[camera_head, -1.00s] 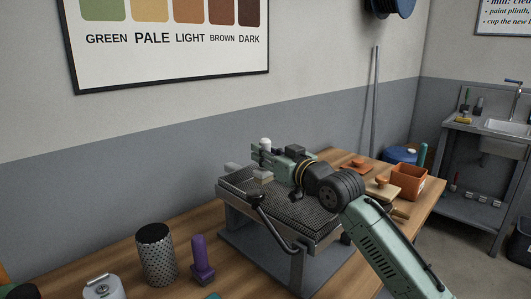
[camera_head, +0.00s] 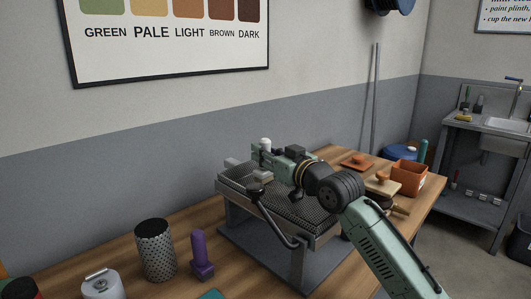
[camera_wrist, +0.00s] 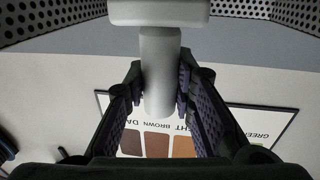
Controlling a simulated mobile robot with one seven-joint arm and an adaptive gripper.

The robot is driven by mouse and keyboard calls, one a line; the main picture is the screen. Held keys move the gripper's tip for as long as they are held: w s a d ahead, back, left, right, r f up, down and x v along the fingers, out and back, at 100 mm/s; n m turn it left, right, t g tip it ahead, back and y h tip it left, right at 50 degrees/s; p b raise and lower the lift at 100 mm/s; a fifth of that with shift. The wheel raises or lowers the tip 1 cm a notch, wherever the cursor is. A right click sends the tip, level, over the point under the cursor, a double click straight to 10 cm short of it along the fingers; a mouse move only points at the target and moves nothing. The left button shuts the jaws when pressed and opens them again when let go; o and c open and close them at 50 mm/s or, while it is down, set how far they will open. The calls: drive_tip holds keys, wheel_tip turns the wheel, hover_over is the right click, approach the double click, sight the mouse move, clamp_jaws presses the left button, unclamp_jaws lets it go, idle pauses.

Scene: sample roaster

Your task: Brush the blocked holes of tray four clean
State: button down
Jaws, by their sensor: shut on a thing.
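A perforated dark tray (camera_head: 300,212) lies in a grey metal stand on the wooden bench. Its perforated surface also shows along the top of the wrist view (camera_wrist: 40,20). My gripper (camera_head: 264,158) is over the left, far part of the tray. It is shut on the pale handle of a brush (camera_wrist: 160,70), whose block (camera_wrist: 158,12) is at the top of the wrist view. The brush's knob (camera_head: 265,143) sticks up above the fingers. Whether the bristles touch the tray is hard to tell. Which holes are blocked is too small to see.
A black crank-like lever (camera_head: 262,215) juts from the stand's front. A perforated cylinder (camera_head: 154,252) and a purple tool (camera_head: 201,255) stand to the left. An orange bin (camera_head: 409,178) and a wooden block (camera_head: 382,187) are at the right. A wall lies behind the bench.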

drive_tip(key=shift+s+a+b, duration=0.65)
drive_tip(key=shift+s+a, duration=1.9)
drive_tip(key=shift+a, duration=0.05)
drive_tip(key=shift+s+d, duration=0.4)
drive_tip(key=shift+s, duration=0.15)
drive_tip(key=shift+w+d+r, duration=0.3)
drive_tip(key=shift+w+d, duration=0.2)
drive_tip(key=shift+w+d+f, duration=0.2)
drive_tip(key=shift+w+d, duration=1.9)
drive_tip(key=shift+d, duration=0.1)
drive_tip(key=shift+s+d+f, duration=0.15)
drive_tip(key=shift+s+d, duration=0.25)
drive_tip(key=shift+d, duration=0.05)
drive_tip(key=shift+s+d, duration=0.1)
drive_tip(key=shift+s, duration=0.2)
drive_tip(key=shift+s+a+b, duration=0.3)
drive_tip(key=shift+s+a, duration=0.85)
drive_tip(key=shift+a, duration=0.15)
drive_tip(key=shift+s+a+f, duration=0.1)
drive_tip(key=shift+s+a, duration=1.2)
drive_tip(key=shift+s+d+f+b, duration=0.1)
drive_tip(key=shift+s+d+b, duration=0.25)
drive_tip(key=shift+s, duration=0.1)
drive_tip(key=shift+w+d+r, duration=0.25)
drive_tip(key=shift+w+d, duration=0.5)
drive_tip(key=shift+d, duration=0.3)
drive_tip(key=shift+w+d+f+p, duration=0.1)
drive_tip(key=shift+w+d+p, duration=0.25)
drive_tip(key=shift+w+d, duration=1.45)
